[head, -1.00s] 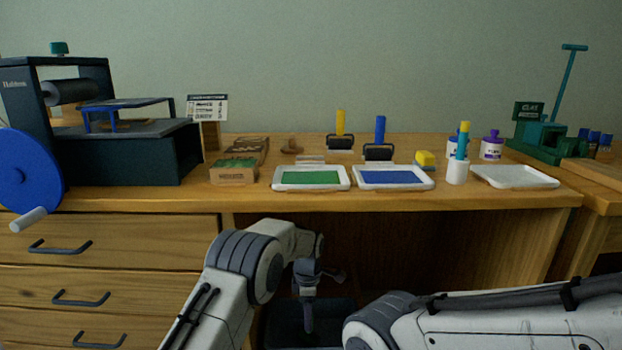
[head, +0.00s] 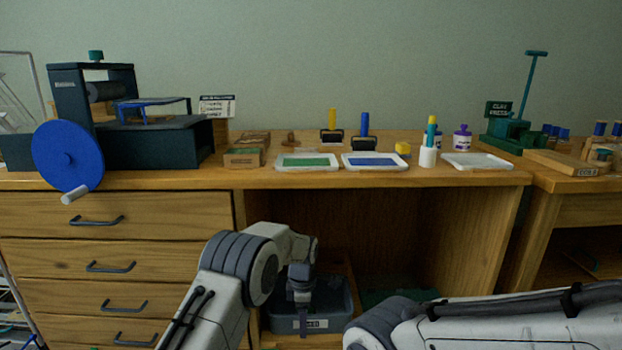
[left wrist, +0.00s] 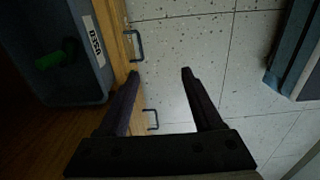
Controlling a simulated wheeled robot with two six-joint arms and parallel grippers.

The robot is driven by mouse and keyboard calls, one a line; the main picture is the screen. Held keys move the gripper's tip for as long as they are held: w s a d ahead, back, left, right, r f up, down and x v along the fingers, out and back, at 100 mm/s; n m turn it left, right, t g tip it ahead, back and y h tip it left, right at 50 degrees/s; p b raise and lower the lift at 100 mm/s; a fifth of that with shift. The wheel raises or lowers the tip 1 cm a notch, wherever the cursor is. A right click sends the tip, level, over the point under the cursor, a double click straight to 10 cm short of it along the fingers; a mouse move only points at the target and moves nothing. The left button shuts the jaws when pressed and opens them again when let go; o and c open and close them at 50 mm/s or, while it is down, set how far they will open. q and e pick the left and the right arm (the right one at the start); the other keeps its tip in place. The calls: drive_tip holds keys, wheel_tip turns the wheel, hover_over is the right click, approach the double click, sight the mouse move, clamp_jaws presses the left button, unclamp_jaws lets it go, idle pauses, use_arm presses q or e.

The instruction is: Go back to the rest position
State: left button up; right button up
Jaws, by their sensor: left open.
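My left gripper (head: 300,290) is in front of the desk's open lower bay, below the tabletop. In the left wrist view its two dark fingers (left wrist: 160,75) stand apart with only floor between them. My right arm (head: 490,318) reaches in from the lower right, and its gripper is not visible. A grey bin (head: 335,322) sits in the bay behind my left gripper. In the left wrist view the bin (left wrist: 85,95) carries a "USED" label and has something green inside, apart from the fingers.
The wooden desk (head: 380,178) holds a press with a blue wheel (head: 68,156), a green tray (head: 307,162), a blue tray (head: 375,162), a white tray (head: 478,162) and rollers. Drawers with handles (head: 97,222) are at the left. Speckled floor (left wrist: 200,40) is clear.

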use_arm(q)
drive_tip(key=s+d+r+m+p, duration=0.2)
drive_tip(key=s+d+r+m, duration=0.2)
drive_tip(key=s+r+m, duration=1.05)
drive_tip(key=s+a+r+m+p, duration=0.1)
drive_tip(key=s+a+r+m, duration=0.2)
drive_tip(key=s, duration=0.5)
drive_tip(key=s+a+r+m+h+p, duration=0.15)
drive_tip(key=s+m, duration=0.25)
drive_tip(key=s, duration=0.5)
drive_tip(key=s+a+r+m+y, duration=0.1)
drive_tip(key=s+a+r+m, duration=0.25)
drive_tip(key=s, duration=0.45)
wheel_tip(320, 180, up, 36)
drive_tip(key=d+p, duration=0.1)
drive_tip(key=p, duration=3.5)
drive_tip(key=shift+r+p, duration=0.15)
drive_tip(key=shift+p, duration=0.2)
drive_tip(key=shift+w+h, duration=0.1)
drive_tip(key=shift+h, duration=0.15)
